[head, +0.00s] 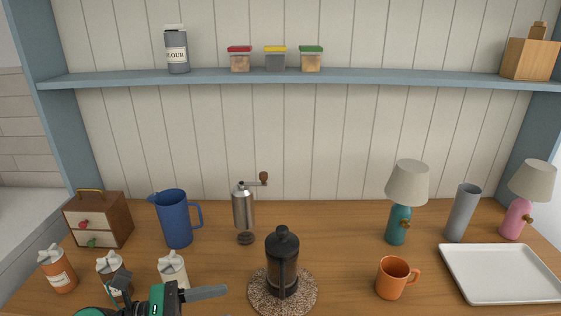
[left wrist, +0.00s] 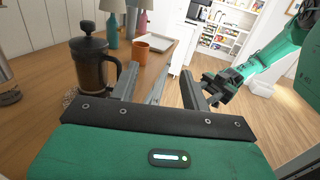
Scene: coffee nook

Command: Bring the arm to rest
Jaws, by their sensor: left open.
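My left gripper (head: 205,292) comes in at the bottom left of the head view, low at the counter's front, left of the French press. In the left wrist view its jaws (left wrist: 160,80) are apart with nothing held between them. The black French press (head: 282,262) stands upright on a speckled round mat (head: 256,300); it also shows in the left wrist view (left wrist: 90,68), left of the jaws. My right gripper (left wrist: 226,86) shows dark at the end of a green arm in the left wrist view, off the counter; its jaws are not clear.
Canisters (head: 172,268) stand close behind my left gripper. A blue pitcher (head: 174,220), a grinder (head: 243,212), an orange mug (head: 393,278), a teal lamp (head: 398,225) and a white tray (head: 500,272) stand on the wooden counter. Open floor (left wrist: 240,125) lies beyond its edge.

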